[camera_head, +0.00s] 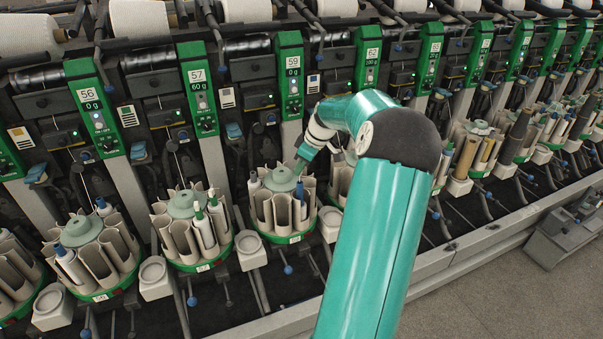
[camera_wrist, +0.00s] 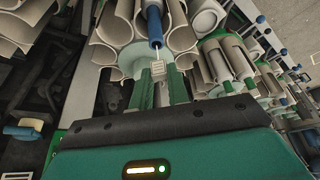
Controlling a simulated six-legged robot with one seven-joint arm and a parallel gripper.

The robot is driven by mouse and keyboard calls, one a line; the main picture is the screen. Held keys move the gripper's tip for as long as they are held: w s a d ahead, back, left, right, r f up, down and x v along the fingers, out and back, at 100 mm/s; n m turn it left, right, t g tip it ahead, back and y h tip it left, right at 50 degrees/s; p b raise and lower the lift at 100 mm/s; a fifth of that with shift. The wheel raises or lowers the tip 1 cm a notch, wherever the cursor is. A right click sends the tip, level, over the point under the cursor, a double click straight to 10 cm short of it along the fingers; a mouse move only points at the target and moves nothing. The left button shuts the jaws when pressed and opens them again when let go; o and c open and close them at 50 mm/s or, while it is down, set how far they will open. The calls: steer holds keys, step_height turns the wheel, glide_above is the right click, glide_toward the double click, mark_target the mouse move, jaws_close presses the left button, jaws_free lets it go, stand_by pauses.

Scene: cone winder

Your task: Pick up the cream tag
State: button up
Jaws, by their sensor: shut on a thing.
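The cream tag (camera_wrist: 158,67) is a small pale piece with dark lines on it. In the wrist view it sits at the tips of my gripper's green fingers (camera_wrist: 161,78), just below the end of a blue-tipped bobbin (camera_wrist: 154,27). A thin pale line runs between the bobbin's tip and the tag. My gripper is shut on the tag. In the head view my gripper (camera_head: 302,160) points down over the round bobbin holder under the unit marked 59 (camera_head: 291,60). The tag cannot be made out in the head view.
The bobbin holder (camera_head: 263,210) has several beige open pockets around a grey-green cap. Similar holders (camera_head: 184,236) stand close on both sides, with small grey cups (camera_head: 250,246) between them. Green upright units line the machine behind. Grey floor (camera_head: 500,295) is free at the lower right.

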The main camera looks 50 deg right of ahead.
steer(key=s+a+r, duration=0.9)
steer(key=a+r, duration=0.1)
steer(key=r, duration=0.2)
steer(key=shift+s+r, duration=0.35)
steer(key=shift+r, duration=0.05)
stand_by(0.3)
